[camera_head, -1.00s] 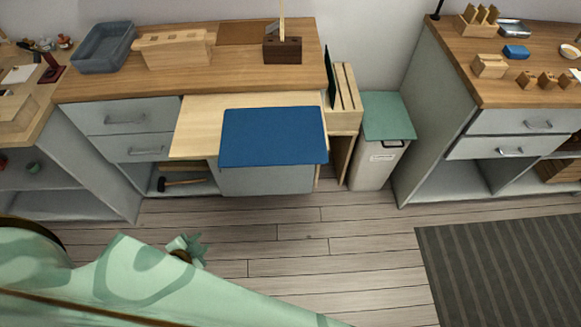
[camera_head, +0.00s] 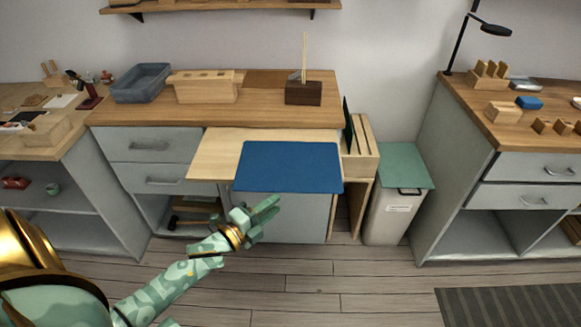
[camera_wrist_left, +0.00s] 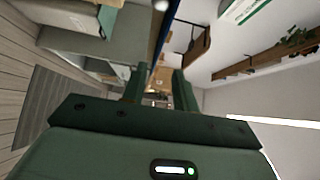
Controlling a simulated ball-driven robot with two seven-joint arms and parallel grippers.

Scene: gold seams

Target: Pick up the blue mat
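The blue mat (camera_head: 289,166) lies flat on the pale pulled-out board of the middle bench, its near edge reaching past the board's front. My left gripper (camera_head: 271,207) is just in front of and below the mat's near edge, pointing toward the bench. In the left wrist view the mat shows nearly edge-on as a thin blue strip (camera_wrist_left: 161,28), beyond the two fingers (camera_wrist_left: 159,87). The fingers are apart with nothing between them. The right gripper is not in view.
The pale board (camera_head: 215,158) juts from the wooden bench (camera_head: 215,111). A grey bin with a green lid (camera_head: 402,166) stands right of it, beside a slotted wooden rack (camera_head: 361,147). Another bench is farther right. A dark striped rug (camera_head: 510,306) lies on the otherwise clear floor.

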